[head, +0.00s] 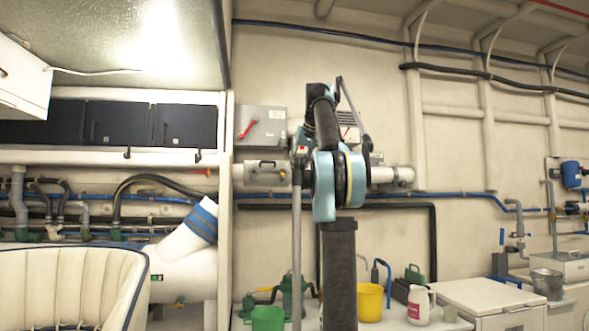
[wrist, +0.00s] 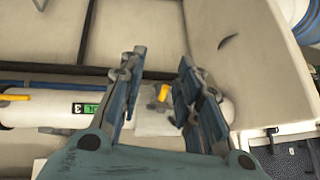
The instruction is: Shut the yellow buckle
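In the wrist view a small yellow piece (wrist: 163,92), which looks like the yellow buckle, shows in the gap between my fingers. It sits tilted by a pale grey block on a white pipe (wrist: 62,110). I cannot tell whether it is open or shut. My gripper (wrist: 161,60) is open and empty, with its two fingers apart on either side of the buckle in the picture. I see no contact. In the head view my arm stands upright in the middle, and I cannot make out the fingertips or the buckle with certainty.
Another yellow lever (wrist: 14,97) is at the wrist view's left edge. In the head view a grey switch box (head: 262,126) and pipes line the wall. A cream seat (head: 70,285) stands at left. A yellow bucket (head: 370,302) and white jug (head: 419,305) are at lower right.

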